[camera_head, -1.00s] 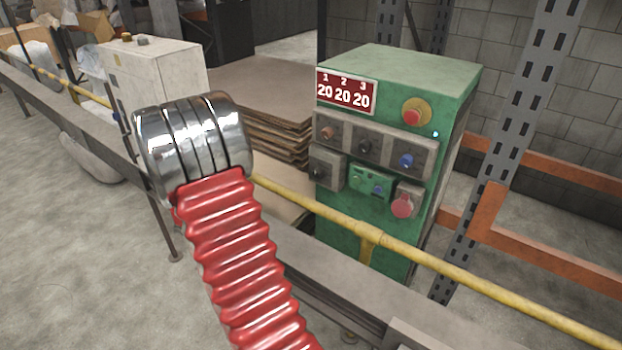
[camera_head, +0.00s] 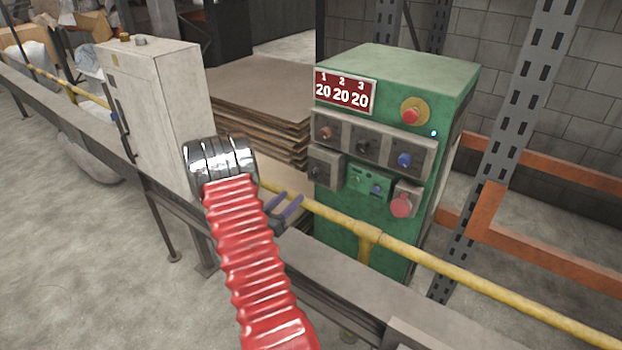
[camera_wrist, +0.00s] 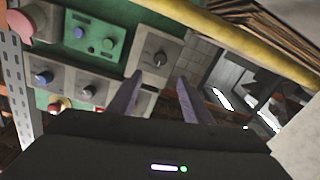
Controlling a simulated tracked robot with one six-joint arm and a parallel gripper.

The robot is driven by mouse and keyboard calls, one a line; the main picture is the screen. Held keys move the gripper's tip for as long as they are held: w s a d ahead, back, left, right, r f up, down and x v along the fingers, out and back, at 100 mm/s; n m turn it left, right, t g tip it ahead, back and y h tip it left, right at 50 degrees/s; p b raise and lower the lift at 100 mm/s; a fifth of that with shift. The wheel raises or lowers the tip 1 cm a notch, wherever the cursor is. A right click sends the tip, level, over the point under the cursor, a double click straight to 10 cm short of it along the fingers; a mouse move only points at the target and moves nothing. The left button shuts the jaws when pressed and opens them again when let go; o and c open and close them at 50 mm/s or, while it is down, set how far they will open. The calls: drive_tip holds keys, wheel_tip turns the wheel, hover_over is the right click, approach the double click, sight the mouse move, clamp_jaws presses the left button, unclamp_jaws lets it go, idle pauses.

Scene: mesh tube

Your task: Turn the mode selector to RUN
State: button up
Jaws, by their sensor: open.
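The green control cabinet (camera_head: 420,68) stands right of centre in the head view, with several knobs on grey plates. Which knob is the mode selector cannot be told, as no RUN lettering is readable. A dark knob (camera_head: 317,172) on a separate grey box sits at the cabinet's lower left. In the wrist view that knob (camera_wrist: 160,59) is just beyond my fingertips, and the cabinet appears turned over. My gripper (camera_head: 289,207) is open, its two purple fingers apart and empty, left of and below that box. The fingers (camera_wrist: 160,84) point towards the knob without visible contact.
A yellow rail (camera_head: 440,270) runs across in front of the cabinet, close to my gripper. Stacked brown sheets (camera_head: 262,100) lie behind left.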

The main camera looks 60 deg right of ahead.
sight(314, 175)
drive_tip(key=shift+d, duration=0.15)
drive_tip(key=d, duration=0.4)
drive_tip(key=s+d, duration=0.1)
drive_tip(key=d, duration=0.8)
drive_tip(key=shift+s+d, duration=0.2)
drive_tip(key=shift+d, duration=0.05)
drive_tip(key=shift+c, duration=0.2)
drive_tip(key=c, duration=1)
